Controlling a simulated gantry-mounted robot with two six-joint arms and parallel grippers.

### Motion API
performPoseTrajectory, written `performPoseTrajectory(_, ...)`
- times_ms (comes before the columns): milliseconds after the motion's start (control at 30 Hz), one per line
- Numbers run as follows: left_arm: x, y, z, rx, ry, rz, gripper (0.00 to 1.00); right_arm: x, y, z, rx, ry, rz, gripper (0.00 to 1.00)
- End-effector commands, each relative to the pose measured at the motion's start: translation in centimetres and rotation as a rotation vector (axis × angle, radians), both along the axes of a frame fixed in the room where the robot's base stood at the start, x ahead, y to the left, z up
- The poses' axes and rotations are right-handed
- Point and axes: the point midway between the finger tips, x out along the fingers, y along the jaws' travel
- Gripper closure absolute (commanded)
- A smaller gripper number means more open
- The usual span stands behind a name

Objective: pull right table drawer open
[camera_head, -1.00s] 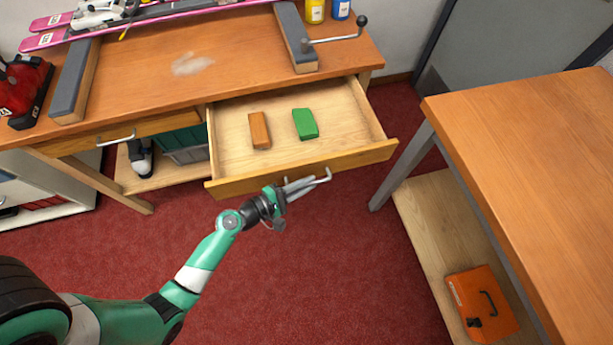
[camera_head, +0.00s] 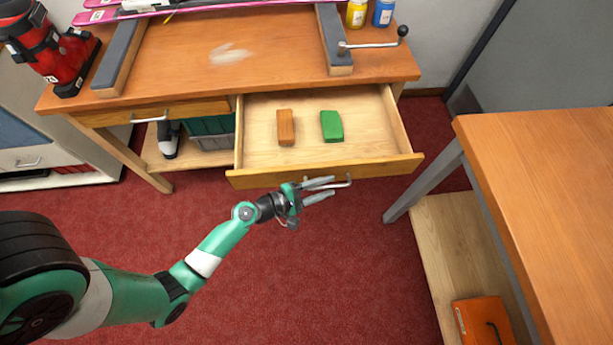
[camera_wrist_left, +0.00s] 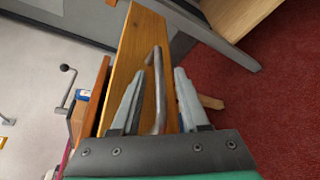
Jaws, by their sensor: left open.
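The right table drawer (camera_head: 370,158) is pulled out of the wooden workbench, with its inside showing. Its metal bar handle (camera_head: 348,182) is on the drawer front. My left gripper (camera_head: 331,187) is open at the handle, in front of the drawer. In the left wrist view the handle (camera_wrist_left: 159,85) runs between the two spread fingers of my left gripper (camera_wrist_left: 157,80), with gaps at the sides. An orange-brown block (camera_head: 286,127) and a green block (camera_head: 332,126) lie in the drawer. My right gripper is in no view.
The left drawer (camera_head: 175,112) is shut. A wooden table (camera_head: 545,190) stands at the right, with an orange case (camera_head: 480,320) on its lower shelf. Red carpet (camera_head: 310,280) in front of the bench is free. A red ski boot (camera_head: 55,50) stands on the bench.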

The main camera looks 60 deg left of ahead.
Motion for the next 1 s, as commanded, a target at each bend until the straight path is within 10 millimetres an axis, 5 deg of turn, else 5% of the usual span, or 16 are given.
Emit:
performPoseTrajectory(167,-2.0,0.4,0.4,-0.001,0.002,0.004,0.55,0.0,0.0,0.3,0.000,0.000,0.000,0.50)
performPoseTrajectory(500,-9.4,1.4,2.1,-0.001,0.002,0.010,0.55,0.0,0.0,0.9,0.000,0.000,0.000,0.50)
performPoseTrajectory(1000,-11.2,1.4,2.5,0.000,0.000,0.000,0.55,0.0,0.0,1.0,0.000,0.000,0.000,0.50)
